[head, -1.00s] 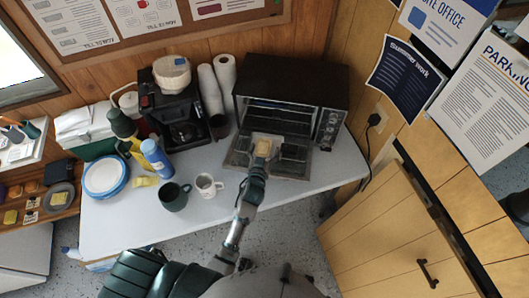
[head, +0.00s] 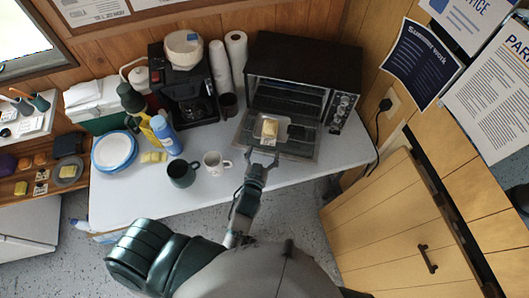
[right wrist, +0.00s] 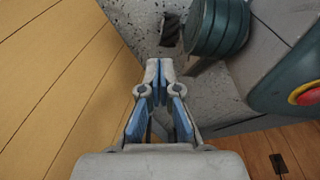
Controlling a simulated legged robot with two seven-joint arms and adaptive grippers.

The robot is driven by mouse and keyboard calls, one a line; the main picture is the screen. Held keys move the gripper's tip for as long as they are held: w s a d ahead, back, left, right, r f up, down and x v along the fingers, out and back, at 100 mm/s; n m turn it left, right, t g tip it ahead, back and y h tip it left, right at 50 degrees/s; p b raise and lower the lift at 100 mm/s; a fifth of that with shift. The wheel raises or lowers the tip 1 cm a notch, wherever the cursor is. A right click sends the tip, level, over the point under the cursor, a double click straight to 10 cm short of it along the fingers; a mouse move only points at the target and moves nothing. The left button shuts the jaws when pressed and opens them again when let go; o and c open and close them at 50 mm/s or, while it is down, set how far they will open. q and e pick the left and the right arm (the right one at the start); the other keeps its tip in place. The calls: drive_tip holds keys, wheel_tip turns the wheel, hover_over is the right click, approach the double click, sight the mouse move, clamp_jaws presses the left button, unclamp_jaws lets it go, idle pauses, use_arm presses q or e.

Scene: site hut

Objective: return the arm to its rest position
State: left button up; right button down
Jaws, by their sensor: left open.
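My left gripper (head: 262,155) is in the head view, open and empty, at the front edge of the lowered toaster oven door. Its arm reaches up from the bottom middle, in front of the table. A yellowish block of food (head: 269,128), like bread or a sandwich, lies on a small pale plate or tray on the oven door (head: 298,149), just beyond the open fingers and apart from them. My right gripper (right wrist: 160,72) shows in the right wrist view, its fingertips together with nothing visible between them. It points over speckled floor beside a wood panel.
The toaster oven (head: 304,66) stands open on the white table (head: 220,190). A dark mug (head: 182,174) and a white mug (head: 214,164) stand left of my left forearm. A coffee maker (head: 190,95) and bottles stand behind. A wooden cabinet (head: 395,225) is at right.

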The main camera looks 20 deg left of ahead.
use_arm(q)
drive_tip(key=s+a+f+g, duration=0.2)
drive_tip(key=s+f, duration=0.1)
drive_tip(key=s+a+f+g, duration=0.1)
drive_tip(key=s+f+g, duration=0.1)
drive_tip(key=shift+f, duration=0.1)
drive_tip(key=s+f+g, duration=0.1)
drive_tip(key=s, duration=0.1)
drive_tip(key=s+a+f+g, duration=0.1)
drive_tip(key=s, duration=0.1)
drive_tip(key=s+a+f+g, duration=0.1)
drive_tip(key=s, duration=0.1)
drive_tip(key=shift+f+m, duration=0.2)
drive_tip(key=shift+m, duration=0.2)
drive_tip(key=s+a+f+m+g+h, duration=0.1)
drive_tip(key=s+f+m+g+h, duration=0.15)
drive_tip(key=s+g, duration=0.6)
wheel_tip(320, 180, down, 19)
drive_tip(key=s+t, duration=0.2)
drive_tip(key=s, duration=0.1)
drive_tip(key=s+f, duration=0.5)
drive_tip(key=f, duration=0.4)
drive_tip(key=s+a+f, duration=0.1)
drive_tip(key=s+f, duration=0.4)
drive_tip(key=f, duration=0.3)
drive_tip(key=shift+s+a+f+g+y, duration=0.15)
drive_tip(key=shift+s+f+g+y, duration=0.2)
drive_tip(key=shift+g+y, duration=0.1)
use_arm(e)
drive_tip(key=shift+a, duration=0.3)
